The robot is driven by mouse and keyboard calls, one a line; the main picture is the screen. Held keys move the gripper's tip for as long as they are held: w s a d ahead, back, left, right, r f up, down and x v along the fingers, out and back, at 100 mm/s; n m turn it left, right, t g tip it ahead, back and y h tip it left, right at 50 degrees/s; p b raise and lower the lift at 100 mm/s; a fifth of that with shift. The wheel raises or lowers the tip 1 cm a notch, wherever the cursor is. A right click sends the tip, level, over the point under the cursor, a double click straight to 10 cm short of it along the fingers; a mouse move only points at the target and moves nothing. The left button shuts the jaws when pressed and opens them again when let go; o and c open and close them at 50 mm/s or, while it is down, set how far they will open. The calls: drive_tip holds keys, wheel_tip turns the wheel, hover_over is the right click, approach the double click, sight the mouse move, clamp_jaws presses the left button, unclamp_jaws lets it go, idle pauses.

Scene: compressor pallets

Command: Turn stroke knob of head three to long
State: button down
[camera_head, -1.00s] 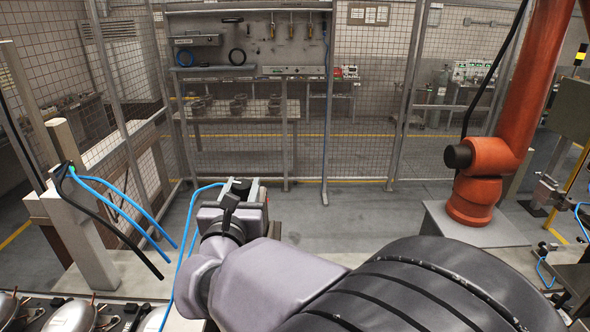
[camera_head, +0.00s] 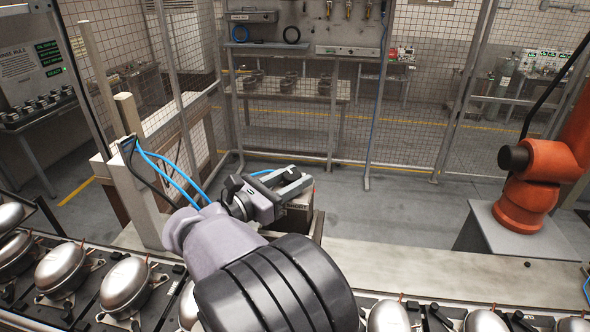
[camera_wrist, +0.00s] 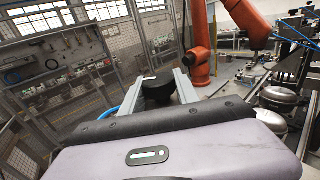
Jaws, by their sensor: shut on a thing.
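My gripper (camera_head: 290,186) reaches over a small box (camera_head: 298,217) at the inner edge of the bench, and its fingers point to the right. The box face carries a label that seems to read "SHORT". In the wrist view my gripper (camera_wrist: 159,84) has its two fingers on either side of a round black knob (camera_wrist: 157,93), shut on it. In the head view the knob is mostly hidden by the fingers. The pictures do not show clearly which head the knob belongs to or where it points.
Several silver compressors (camera_head: 125,286) stand on the line along the front. A pale post (camera_head: 145,180) with blue hoses is left of my arm. An orange robot arm (camera_head: 545,160) stands on the right. A mesh fence (camera_head: 345,100) closes the back. The bench right of the box is largely clear.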

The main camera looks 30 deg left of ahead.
drive_tip(key=shift+h, duration=0.3)
drive_tip(key=c, duration=0.9)
unclamp_jaws()
drive_tip(key=v, duration=1.7)
drive_tip(key=shift+s+r+b, duration=0.15)
drive_tip(key=shift+r+b, duration=0.15)
drive_tip(key=shift+b, duration=0.1)
